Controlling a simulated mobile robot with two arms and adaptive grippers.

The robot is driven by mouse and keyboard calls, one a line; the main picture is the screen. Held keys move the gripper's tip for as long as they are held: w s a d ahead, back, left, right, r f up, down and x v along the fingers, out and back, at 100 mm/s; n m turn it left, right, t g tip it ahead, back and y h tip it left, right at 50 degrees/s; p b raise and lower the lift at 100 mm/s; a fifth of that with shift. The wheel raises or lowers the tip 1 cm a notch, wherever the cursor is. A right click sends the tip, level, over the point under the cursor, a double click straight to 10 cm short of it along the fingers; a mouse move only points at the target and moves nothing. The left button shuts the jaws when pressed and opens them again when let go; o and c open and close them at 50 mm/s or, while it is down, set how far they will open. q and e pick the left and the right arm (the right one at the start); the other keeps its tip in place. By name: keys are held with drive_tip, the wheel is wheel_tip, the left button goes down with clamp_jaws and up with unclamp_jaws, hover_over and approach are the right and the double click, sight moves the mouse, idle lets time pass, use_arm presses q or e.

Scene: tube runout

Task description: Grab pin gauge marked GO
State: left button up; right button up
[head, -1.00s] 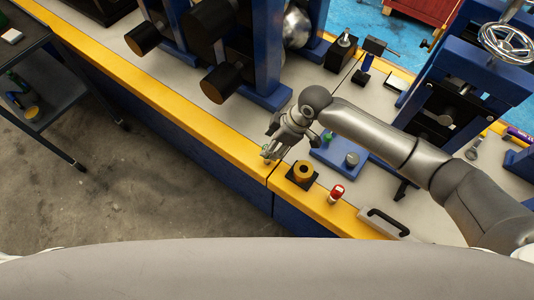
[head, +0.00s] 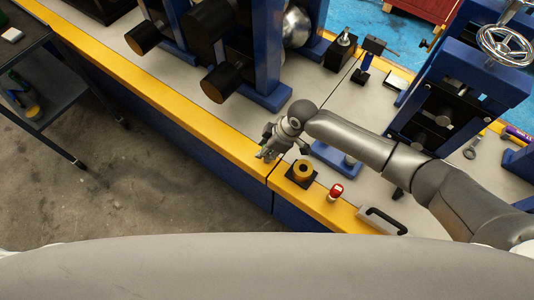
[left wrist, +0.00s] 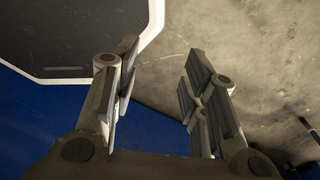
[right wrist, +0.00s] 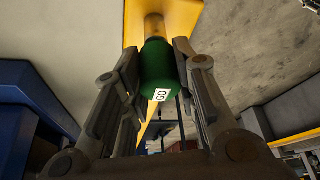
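The pin gauge (right wrist: 158,72) is a green cylinder with a white GO label in the right wrist view. A brass-coloured end shows beyond it against the yellow edge. My right gripper (right wrist: 160,62) has a finger close against each side of the green body and appears shut on it. In the head view the right gripper (head: 266,154) is over the yellow bench edge, and its hand hides the gauge. My left gripper (left wrist: 160,55) is open and empty in the left wrist view, away from the gauge.
A brass ring on a black block (head: 302,171) stands just right of the right gripper. A red-and-white piece (head: 336,192) and a black handle (head: 386,221) lie farther right. A blue block (head: 335,157) is behind. The floor (head: 150,190) in front is clear.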

clamp_jaws()
use_arm(q)
drive_tip(key=shift+w+d, duration=0.1)
drive_tip(key=shift+w, duration=0.65)
use_arm(e)
drive_tip(key=shift+w+r, duration=0.1)
drive_tip(key=shift+r, duration=0.1)
